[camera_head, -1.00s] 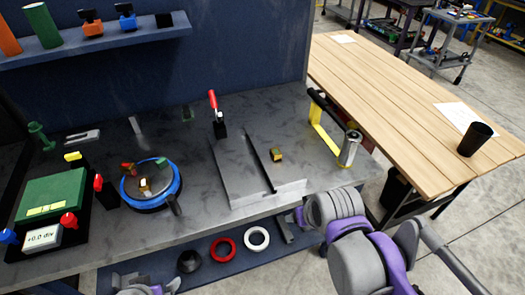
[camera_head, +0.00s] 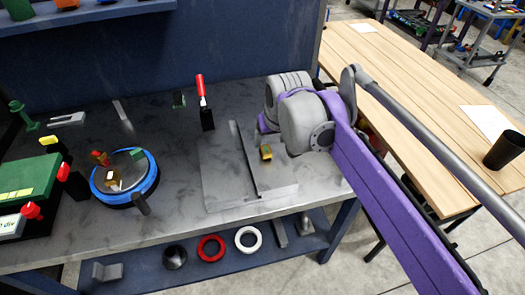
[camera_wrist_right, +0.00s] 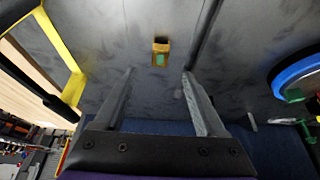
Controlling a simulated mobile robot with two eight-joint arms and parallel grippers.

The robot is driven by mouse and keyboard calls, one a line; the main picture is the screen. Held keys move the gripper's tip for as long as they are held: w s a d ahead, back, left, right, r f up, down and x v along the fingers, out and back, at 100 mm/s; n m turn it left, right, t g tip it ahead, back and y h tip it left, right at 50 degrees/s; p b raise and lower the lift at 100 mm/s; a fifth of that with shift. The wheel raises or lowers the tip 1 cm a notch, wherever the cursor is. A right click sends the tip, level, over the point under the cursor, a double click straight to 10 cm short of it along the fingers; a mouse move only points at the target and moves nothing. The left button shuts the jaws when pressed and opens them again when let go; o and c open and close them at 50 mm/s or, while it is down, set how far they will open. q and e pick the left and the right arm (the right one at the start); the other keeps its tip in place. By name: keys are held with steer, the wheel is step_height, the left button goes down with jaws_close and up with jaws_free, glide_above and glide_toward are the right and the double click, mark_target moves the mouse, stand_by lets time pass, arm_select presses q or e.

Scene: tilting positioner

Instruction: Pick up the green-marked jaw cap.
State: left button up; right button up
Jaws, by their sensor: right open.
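The green-marked jaw cap is a small brass-yellow block (camera_head: 266,152) on the grey slotted plate (camera_head: 222,187), to the right of its slot. In the right wrist view the cap (camera_wrist_right: 161,47) shows a green patch on its near face. My right gripper (camera_wrist_right: 159,76) is open and empty. Its two fingers point toward the cap, which appears beyond the fingertips, roughly centred between them. In the head view my right arm reaches over the plate's right side, and its fingers are hidden or too unclear to make out. My left gripper is not in view.
A red-handled clamp (camera_head: 207,115) stands at the plate's back edge. A blue-rimmed round dish (camera_head: 152,183) with small coloured blocks is to the left. In the wrist view a yellow bracket (camera_wrist_right: 62,48) stands left. Rings lie on the shelf below.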

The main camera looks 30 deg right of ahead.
mark_target(266, 151)
steer(key=x, duration=0.9)
steer(key=shift+w+b, duration=0.2)
steer(key=shift+b, duration=0.1)
jaws_close()
